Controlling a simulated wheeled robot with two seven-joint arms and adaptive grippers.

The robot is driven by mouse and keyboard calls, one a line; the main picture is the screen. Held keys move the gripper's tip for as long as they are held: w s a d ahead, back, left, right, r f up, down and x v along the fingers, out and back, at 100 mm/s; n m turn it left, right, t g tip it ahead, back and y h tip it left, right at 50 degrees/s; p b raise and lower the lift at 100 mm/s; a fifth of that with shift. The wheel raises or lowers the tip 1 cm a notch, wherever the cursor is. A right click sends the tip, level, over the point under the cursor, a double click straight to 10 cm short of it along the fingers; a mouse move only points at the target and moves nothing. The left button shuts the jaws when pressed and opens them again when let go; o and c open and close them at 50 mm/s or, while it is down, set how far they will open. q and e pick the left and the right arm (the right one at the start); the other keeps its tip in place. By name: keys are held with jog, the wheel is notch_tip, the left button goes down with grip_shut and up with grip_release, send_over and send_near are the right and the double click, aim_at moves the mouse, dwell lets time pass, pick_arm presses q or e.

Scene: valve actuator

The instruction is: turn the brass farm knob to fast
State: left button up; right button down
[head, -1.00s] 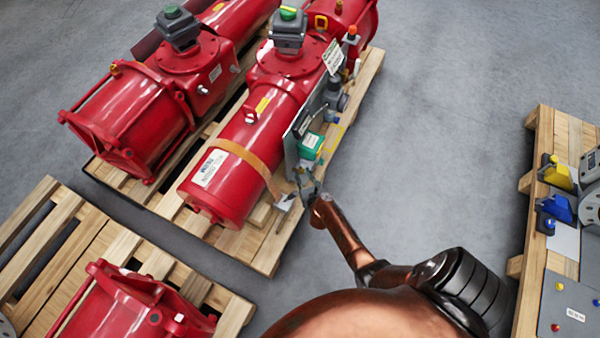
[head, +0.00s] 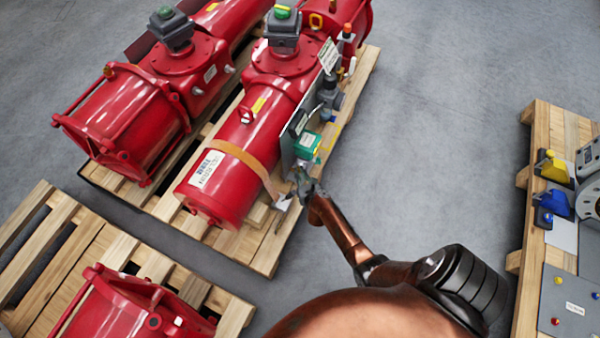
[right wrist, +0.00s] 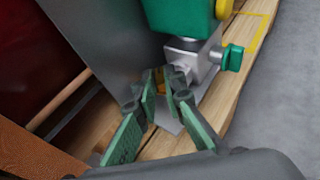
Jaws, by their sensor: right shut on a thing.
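A small brass-yellow piece, likely the brass knob (right wrist: 160,77), shows between the fingertips of my right gripper (right wrist: 163,92) in the right wrist view. The fingers hide most of it, so its pointer and markings cannot be read. My right gripper is shut on it, beside the grey panel (right wrist: 105,35) and below the green box with a silver block (right wrist: 188,55). In the head view my right gripper (head: 301,180) reaches the lower end of the panel on the red actuator (head: 225,165), where the knob cannot be made out. My left gripper is not in view.
The actuator lies strapped on a wooden pallet (head: 262,250). A green box (head: 307,145) sits on the panel just above the gripper. Another red actuator (head: 125,125) lies to the left. A pallet with valve parts (head: 540,135) stands right, with clear floor between.

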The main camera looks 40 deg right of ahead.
jog(key=shift+d+n+y, duration=0.15)
jog(key=shift+n+y, duration=0.15)
jog(key=shift+y, duration=0.1)
jog(key=shift+s+d+r+n+y+p, duration=0.1)
jog(key=shift+d+n+y+p, duration=0.05)
jog(key=shift+n+y+p, duration=0.45)
jog(key=shift+d+n+t+y, duration=0.1)
jog(key=shift+n+t+y, duration=0.2)
jog(key=shift+y, duration=0.1)
jog(key=shift+n+y, duration=0.5)
jog(key=shift+y, duration=0.1)
jog(key=shift+s+d+f+n+y, duration=0.15)
jog(key=shift+f+n+y, duration=0.1)
jog(key=shift+n+y, duration=0.15)
jog(key=n+y+b, duration=0.3)
jog(key=d+n+g+y+b, duration=0.1)
jog(key=n+y+b, duration=0.2)
jog(key=y, duration=0.1)
jog(key=shift+d+f, duration=0.15)
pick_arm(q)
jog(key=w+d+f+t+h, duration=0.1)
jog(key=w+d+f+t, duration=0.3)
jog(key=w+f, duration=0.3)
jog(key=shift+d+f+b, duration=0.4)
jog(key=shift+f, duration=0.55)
pick_arm(e)
jog(key=shift+w+r+n+y, duration=0.2)
jog(key=shift+w+n+y, duration=0.1)
jog(key=shift+n, duration=0.1)
